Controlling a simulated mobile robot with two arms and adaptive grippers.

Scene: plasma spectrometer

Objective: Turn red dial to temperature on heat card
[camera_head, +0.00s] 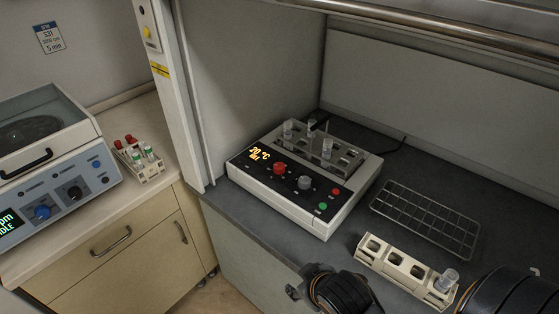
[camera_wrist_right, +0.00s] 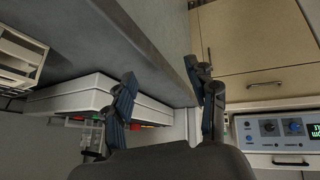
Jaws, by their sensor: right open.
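The red dial (camera_head: 279,168) sits on the sloped front panel of a white heat block (camera_head: 318,217). Its orange display (camera_head: 260,153) reads 20 °C with a smaller line beneath. My right gripper (camera_head: 297,284) is at the bottom of the head view, in front of the counter edge and apart from the dial. The right wrist view shows its two fingers (camera_wrist_right: 166,105) spread and empty, with the heat block (camera_wrist_right: 80,97) upside down beyond them. A wall card (camera_head: 48,37) at upper left reads S31, rpm and 5 min; I see no temperature on it. My left gripper is out of view.
A grey knob (camera_head: 305,182) and green and red buttons are close to the dial. A wire rack (camera_head: 428,218) and a pale tube rack (camera_head: 398,266) lie right of the block. A centrifuge (camera_head: 45,150) stands left, past a white post (camera_head: 172,90).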

